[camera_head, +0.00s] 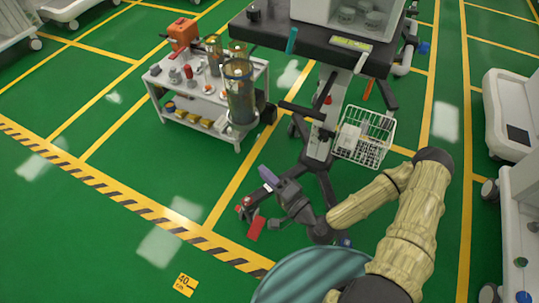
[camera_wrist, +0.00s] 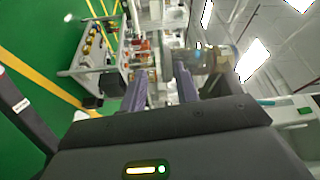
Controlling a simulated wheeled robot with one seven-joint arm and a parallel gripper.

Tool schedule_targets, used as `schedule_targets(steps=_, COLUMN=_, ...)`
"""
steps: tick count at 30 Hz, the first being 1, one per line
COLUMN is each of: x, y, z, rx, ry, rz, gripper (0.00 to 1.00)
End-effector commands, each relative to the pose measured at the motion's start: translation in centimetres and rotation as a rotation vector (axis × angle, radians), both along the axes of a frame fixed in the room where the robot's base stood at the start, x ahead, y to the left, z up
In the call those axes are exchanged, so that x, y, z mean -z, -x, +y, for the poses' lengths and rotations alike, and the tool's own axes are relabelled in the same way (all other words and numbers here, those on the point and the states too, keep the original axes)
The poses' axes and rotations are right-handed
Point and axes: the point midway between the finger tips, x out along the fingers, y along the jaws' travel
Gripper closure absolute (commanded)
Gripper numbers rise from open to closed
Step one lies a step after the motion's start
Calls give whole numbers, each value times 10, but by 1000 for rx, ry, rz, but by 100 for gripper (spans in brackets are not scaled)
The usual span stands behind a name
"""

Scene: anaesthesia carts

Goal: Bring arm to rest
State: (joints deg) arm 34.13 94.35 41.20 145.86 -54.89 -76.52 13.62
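My arm reaches forward from the lower right in the head view, bent at the elbow, with its end low over the green floor. My gripper (camera_head: 262,188) is near the foot of the dark-topped cart. In the wrist view, the two purple fingers of my gripper (camera_wrist: 160,88) stand apart, with nothing visible held between them. The view between them shows only blurred background equipment.
A dark-topped cart (camera_head: 300,32) with a white wire basket (camera_head: 363,137) stands ahead. A white trolley (camera_head: 190,103) carrying glass cylinders and bottles is to its left. White carts line the right side. Green floor is open at left, crossed by a striped line (camera_head: 110,187).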

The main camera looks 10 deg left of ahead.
Motion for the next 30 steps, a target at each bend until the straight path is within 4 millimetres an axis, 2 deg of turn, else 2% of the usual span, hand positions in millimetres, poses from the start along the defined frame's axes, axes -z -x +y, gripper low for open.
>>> schedule_targets(steps=10, x=4, y=2, z=2, rx=-32, ry=47, rz=-3, gripper=69)
schedule_targets(steps=17, x=34, y=13, z=1, rx=-199, ry=326, rz=-4, gripper=69)
schedule_targets(steps=24, x=64, y=18, z=-27, rx=-363, ry=683, rz=23, gripper=69)
schedule_targets(steps=30, x=72, y=15, z=-66, rx=-443, ry=954, rz=68, gripper=69)
